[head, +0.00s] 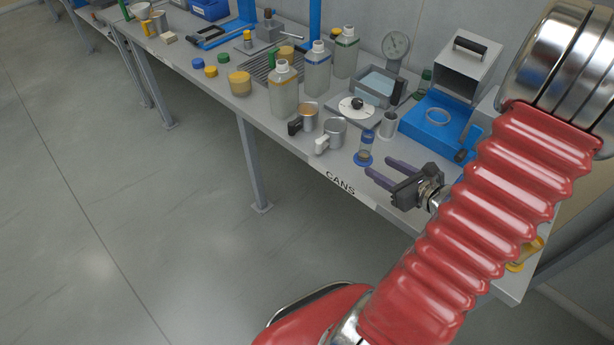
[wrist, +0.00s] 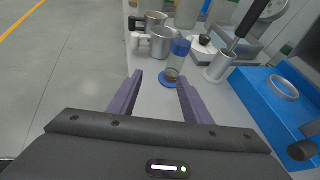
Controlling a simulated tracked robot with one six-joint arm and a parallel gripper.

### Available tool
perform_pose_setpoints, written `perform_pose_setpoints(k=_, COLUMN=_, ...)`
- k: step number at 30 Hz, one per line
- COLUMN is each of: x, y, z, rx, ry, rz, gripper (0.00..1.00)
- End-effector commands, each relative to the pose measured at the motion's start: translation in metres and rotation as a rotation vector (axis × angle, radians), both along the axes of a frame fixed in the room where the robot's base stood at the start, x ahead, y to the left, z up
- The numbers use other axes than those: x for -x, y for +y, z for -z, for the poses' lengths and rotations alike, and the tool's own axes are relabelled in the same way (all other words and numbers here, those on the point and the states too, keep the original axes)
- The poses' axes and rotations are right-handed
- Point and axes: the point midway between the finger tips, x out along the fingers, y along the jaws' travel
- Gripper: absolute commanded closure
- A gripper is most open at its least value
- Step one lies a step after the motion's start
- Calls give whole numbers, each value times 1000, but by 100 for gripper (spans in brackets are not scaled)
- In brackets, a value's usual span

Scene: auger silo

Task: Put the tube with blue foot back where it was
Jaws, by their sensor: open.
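The tube with blue foot (head: 366,146) stands upright on the bench near its front edge, right of the metal mugs. It has a clear body, a blue foot and a blue top. In the wrist view the tube (wrist: 177,62) stands just beyond the fingertips, roughly in line with the gap between them. My gripper (head: 378,170) is open and empty, its two purple fingers pointing at the tube from the right. The fingers also show in the wrist view (wrist: 160,80), spread to either side of the blue foot. I cannot tell whether they touch it.
Two metal mugs (head: 332,134) (head: 308,117) stand left of the tube. A metal cup (head: 388,125) with a dark-handled tool stands behind it. A blue device (head: 437,128) lies to the right. Bottles (head: 284,90) stand farther left. The bench front edge is close.

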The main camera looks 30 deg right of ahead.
Motion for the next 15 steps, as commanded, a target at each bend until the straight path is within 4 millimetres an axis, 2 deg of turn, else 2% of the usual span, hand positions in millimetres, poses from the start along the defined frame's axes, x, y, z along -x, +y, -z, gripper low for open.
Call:
perform_pose_setpoints(k=3, x=-18, y=37, z=-18, rx=88, ry=7, rz=-169, gripper=56)
perform_pose_setpoints(k=7, x=-31, y=90, z=-38, rx=214, ry=19, rz=-402, gripper=56)
perform_pose_setpoints(k=11, x=-33, y=139, z=-53, rx=351, ry=30, rz=-631, gripper=56)
perform_pose_setpoints(k=15, x=-27, y=186, z=-66, rx=508, ry=37, rz=-869, gripper=56)
